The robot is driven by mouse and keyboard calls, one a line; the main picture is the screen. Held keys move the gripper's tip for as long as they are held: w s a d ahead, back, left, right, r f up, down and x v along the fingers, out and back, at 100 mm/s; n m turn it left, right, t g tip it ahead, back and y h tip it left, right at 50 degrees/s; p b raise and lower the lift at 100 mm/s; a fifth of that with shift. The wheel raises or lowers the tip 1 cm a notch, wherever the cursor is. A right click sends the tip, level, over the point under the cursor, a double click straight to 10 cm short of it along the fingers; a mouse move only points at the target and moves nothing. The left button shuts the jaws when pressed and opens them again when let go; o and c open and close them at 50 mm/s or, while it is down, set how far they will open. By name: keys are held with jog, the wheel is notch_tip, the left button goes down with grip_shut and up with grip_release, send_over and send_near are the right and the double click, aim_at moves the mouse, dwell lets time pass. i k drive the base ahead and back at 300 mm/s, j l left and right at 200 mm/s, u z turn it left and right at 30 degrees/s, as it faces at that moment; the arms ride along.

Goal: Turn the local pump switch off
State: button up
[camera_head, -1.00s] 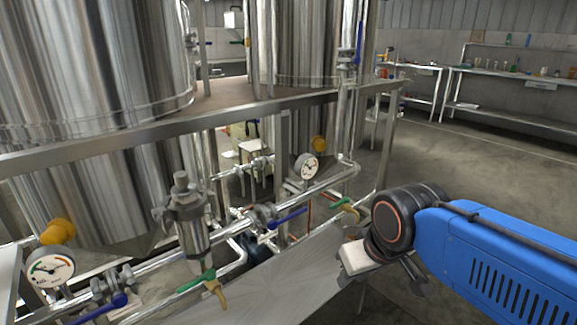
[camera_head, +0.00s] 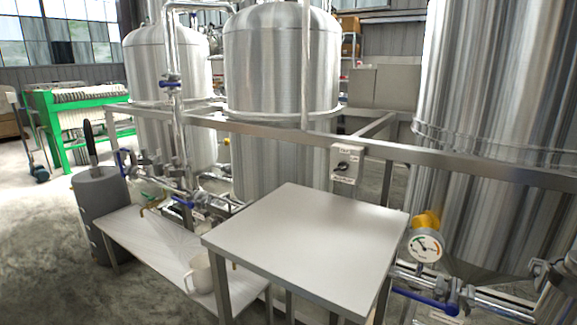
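The local pump switch (camera_head: 343,166) is a dark rotary knob on a small pale box with labels above and below it. The box is fixed to the steel frame rail, behind the far edge of the steel table. The knob looks turned slantwise; its exact setting is too small to read. My gripper is not in the head view now, so I cannot see where it is relative to the switch.
A bare steel table (camera_head: 310,240) stands in front of the switch. A lower bench (camera_head: 160,247) with a white jug (camera_head: 200,272) is at its left. A pressure gauge (camera_head: 426,246) and blue-handled valve (camera_head: 428,301) are at right. Tanks stand behind the rail.

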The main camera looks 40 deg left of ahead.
aim_at(343, 166)
jog(key=u, duration=1.15)
